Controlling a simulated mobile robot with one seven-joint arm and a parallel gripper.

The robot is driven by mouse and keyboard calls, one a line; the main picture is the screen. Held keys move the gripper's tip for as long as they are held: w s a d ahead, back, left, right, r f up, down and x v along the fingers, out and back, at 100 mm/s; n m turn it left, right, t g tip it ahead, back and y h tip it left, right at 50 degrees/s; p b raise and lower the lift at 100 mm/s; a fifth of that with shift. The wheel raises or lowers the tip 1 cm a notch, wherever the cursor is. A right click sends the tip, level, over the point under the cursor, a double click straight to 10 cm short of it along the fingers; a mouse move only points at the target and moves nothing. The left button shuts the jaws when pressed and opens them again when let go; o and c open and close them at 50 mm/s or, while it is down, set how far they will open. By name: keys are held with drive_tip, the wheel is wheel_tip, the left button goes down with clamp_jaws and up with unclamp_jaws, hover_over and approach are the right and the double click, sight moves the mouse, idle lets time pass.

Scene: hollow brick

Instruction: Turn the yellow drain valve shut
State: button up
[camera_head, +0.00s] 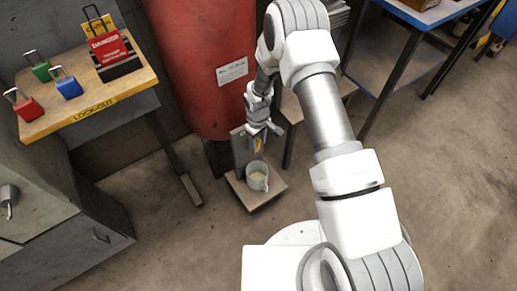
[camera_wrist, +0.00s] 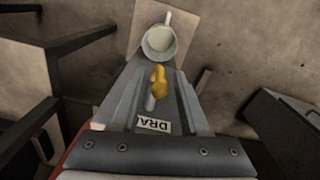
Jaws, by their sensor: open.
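The yellow drain valve (camera_head: 259,145) sits low in front of the red tank (camera_head: 205,60), against a grey upright plate (camera_head: 241,152). In the wrist view the yellow valve handle (camera_wrist: 158,80) points roughly along the view's vertical, with a pale metal stub below it. A partly hidden label reading "DRA" (camera_wrist: 154,125) shows upside down. My gripper (camera_head: 263,131) is open just above the valve; in the wrist view its fingers (camera_wrist: 158,76) appear on either side of the handle. Contact cannot be told.
A jug (camera_head: 257,178) with pale contents stands on a small board (camera_head: 268,195) below the valve; it also shows in the wrist view (camera_wrist: 159,42). A lockout table (camera_head: 130,95) with padlocks stands at left, a blue-topped bench (camera_head: 432,14) at upper right. The right floor is clear.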

sight(258, 147)
drive_tip(key=shift+f+b, duration=0.3)
drive_tip(key=shift+f, duration=1.4)
clamp_jaws()
